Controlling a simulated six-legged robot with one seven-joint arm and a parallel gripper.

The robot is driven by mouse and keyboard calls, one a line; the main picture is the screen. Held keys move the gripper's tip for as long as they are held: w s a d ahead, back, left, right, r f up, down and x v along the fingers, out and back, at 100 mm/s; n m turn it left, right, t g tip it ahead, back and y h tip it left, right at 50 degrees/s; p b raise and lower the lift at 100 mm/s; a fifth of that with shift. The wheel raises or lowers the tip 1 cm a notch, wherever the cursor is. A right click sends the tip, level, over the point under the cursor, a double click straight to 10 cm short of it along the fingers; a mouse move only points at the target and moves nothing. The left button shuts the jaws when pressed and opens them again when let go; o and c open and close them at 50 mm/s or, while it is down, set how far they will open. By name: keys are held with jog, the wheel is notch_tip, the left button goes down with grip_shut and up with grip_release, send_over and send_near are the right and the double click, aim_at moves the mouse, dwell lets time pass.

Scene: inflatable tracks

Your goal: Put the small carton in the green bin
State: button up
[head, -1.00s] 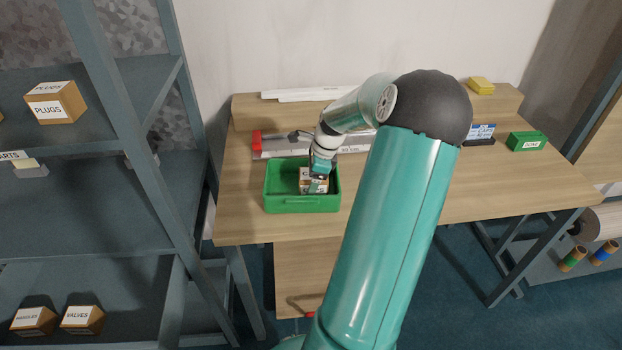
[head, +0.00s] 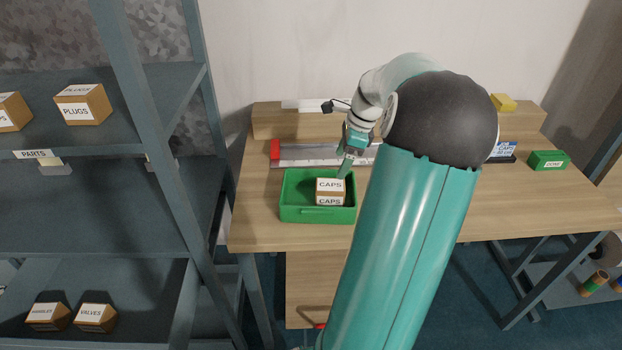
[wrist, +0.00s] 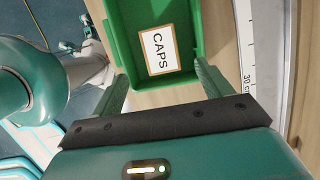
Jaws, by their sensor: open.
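The small carton (head: 330,190), brown with white CAPS labels, sits inside the green bin (head: 290,208) on the wooden workbench. In the wrist view the carton (wrist: 159,51) shows its CAPS label within the walls of the green bin (wrist: 122,40). My gripper (head: 346,165) is above the bin's back right part. In the wrist view my gripper (wrist: 158,85) has its two fingers spread wide, with nothing between them. The carton is apart from the fingers.
A long ruler strip (head: 305,160) with a red end lies behind the bin. A small green DONE box (head: 548,160) and a blue CAPS sign (head: 504,151) stand at the right. Shelves with PLUGS (head: 84,104) and VALVES (head: 95,318) cartons stand at the left.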

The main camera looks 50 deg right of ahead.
jog(key=w+a+r+n+h, duration=0.1)
jog(key=w+a+r+n, duration=0.1)
jog(key=a+n, duration=0.5)
jog(key=w+a+r+n+h, duration=0.1)
jog(key=w+a+r+n, duration=0.15)
jog(key=a, duration=0.75)
jog(key=w+a+r+n+h, duration=0.1)
jog(key=w+a+r+n, duration=0.2)
jog(key=a, duration=0.6)
jog(key=s+a+n+t, duration=0.1)
jog(key=s+a+n, duration=0.4)
jog(key=a+n, duration=0.3)
jog(key=s+a+n+t+y, duration=0.1)
jog(key=s+a+n, duration=0.4)
jog(key=a+n, duration=0.3)
jog(key=a+r, duration=0.1)
jog(key=a, duration=0.1)
jog(key=shift+s+a+t, duration=0.2)
jog(key=shift+a+t, duration=0.15)
jog(key=shift+t, duration=0.05)
